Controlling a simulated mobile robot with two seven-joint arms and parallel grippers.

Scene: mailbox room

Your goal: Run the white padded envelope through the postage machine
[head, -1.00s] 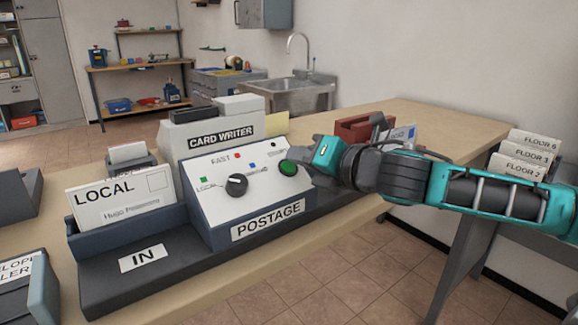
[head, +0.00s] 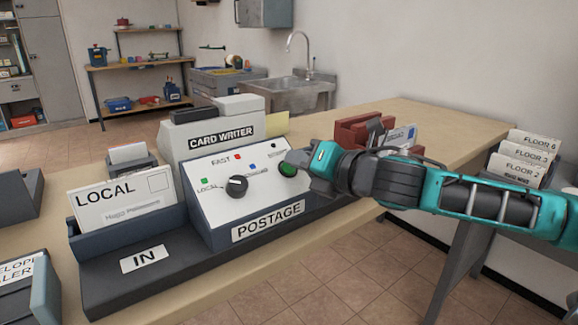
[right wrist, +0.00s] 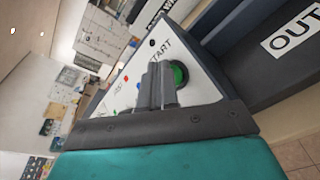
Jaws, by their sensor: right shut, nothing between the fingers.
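The postage machine (head: 222,208) stands on the counter with a sloped white panel, a black dial (head: 237,186) and a green button (head: 287,170). A white envelope marked LOCAL (head: 125,205) stands upright in the slot behind the IN tray (head: 110,275) at the machine's left. My right gripper (head: 294,160) is shut and empty, with its tips at the green button, partly covering it. In the right wrist view the shut fingers (right wrist: 157,86) overlap the green button (right wrist: 180,75) under the word START. I cannot tell if they touch it. My left gripper is out of view.
The OUT side (right wrist: 268,60) of the machine shows in the right wrist view. A card writer (head: 205,130) stands behind the machine. A red holder with cards (head: 357,132) is behind my right arm. FLOOR sorting cards (head: 527,158) stand at the far right.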

